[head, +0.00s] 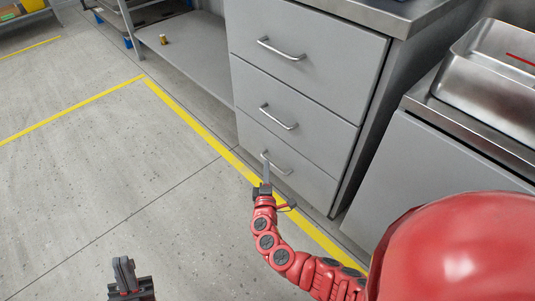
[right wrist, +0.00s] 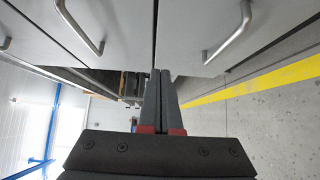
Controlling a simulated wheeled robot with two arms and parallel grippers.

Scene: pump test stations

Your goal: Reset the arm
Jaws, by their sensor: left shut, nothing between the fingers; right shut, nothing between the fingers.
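My right arm, red with dark joints, reaches from the lower right of the head view toward a grey drawer cabinet. Its right gripper (head: 265,168) is shut and empty, with its tips in front of the lowest drawer's handle (head: 278,164). I cannot tell whether they touch the cabinet. In the right wrist view the two grey fingers (right wrist: 160,75) lie together with nothing between them. My left gripper (head: 123,264) is at the bottom left of the head view, over the floor, shut and empty; most of the left arm is out of view.
The grey cabinet's three drawers, including the top one (head: 300,45), look closed. A steel unit with a metal lid (head: 490,75) stands to the right. A low shelf (head: 190,55) holds a small yellowish cylinder (head: 163,39). Open floor (head: 110,175) with yellow lines lies to the left.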

